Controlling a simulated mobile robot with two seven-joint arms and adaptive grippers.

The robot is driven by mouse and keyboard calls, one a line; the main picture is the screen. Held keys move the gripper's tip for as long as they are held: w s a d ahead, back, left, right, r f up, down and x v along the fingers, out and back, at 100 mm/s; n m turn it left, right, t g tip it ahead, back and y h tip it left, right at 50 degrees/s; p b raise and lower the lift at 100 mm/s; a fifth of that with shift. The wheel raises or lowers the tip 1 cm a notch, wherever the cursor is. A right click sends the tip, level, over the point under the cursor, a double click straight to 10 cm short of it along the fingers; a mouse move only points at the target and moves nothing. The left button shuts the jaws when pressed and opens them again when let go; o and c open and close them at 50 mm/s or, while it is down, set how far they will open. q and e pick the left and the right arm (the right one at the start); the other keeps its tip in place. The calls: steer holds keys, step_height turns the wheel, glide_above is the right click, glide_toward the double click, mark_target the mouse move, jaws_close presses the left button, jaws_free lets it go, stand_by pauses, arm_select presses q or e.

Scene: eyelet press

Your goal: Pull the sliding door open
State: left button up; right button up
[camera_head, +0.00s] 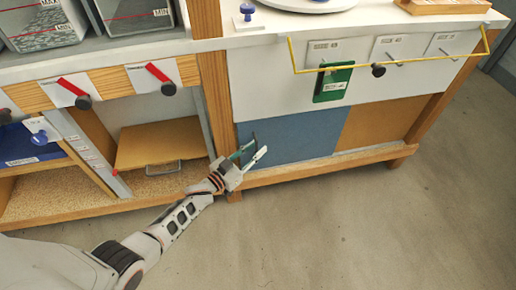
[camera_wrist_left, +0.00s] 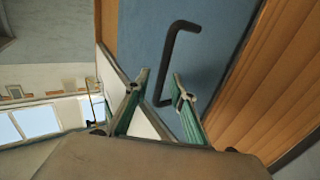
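The sliding door is a blue panel (camera_head: 295,136) in the lower front of the white-topped cabinet. It also fills the upper middle of the left wrist view (camera_wrist_left: 225,20). A dark bent bar handle (camera_wrist_left: 169,55) stands out from it. My left gripper (camera_head: 258,150) is in front of the blue panel's left end. In the left wrist view its two green-edged fingers (camera_wrist_left: 158,76) are spread apart, with the lower part of the handle showing between them. I cannot tell whether a finger touches the handle. My right gripper is not in view.
An orange-brown panel (camera_head: 382,122) is right of the blue door. A yellow rail (camera_head: 440,58) and a green card (camera_head: 333,85) are above. Open shelving with a wooden box (camera_head: 160,144) is at the left. The grey floor (camera_head: 350,220) in front is clear.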

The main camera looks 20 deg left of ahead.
arm_select(q)
steer(key=shift+w+d, duration=0.15)
steer(key=shift+w, duration=0.15)
jaws_close()
steer(key=shift+d, duration=0.1)
